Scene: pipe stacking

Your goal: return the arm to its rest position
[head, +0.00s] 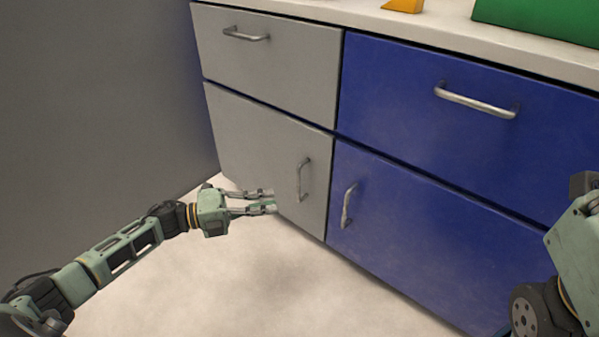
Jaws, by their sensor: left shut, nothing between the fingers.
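My left arm comes in from the lower left, stretched out low over the floor. Its gripper (268,200) is shut and empty, with its fingers pointing right toward the grey lower cabinet door. In the picture the fingertips lie a little left of that door's handle (303,180); I cannot tell the exact gap. Part of my right arm (575,255) shows at the right edge; its gripper fingers are not visible.
A cabinet with a grey drawer (270,60), a blue drawer (460,120) and a blue door (420,230) fills the right. A yellow piece (403,5) and a green block (540,18) sit on the countertop (450,24). A grey wall (100,100) stands left. The floor (270,280) is clear.

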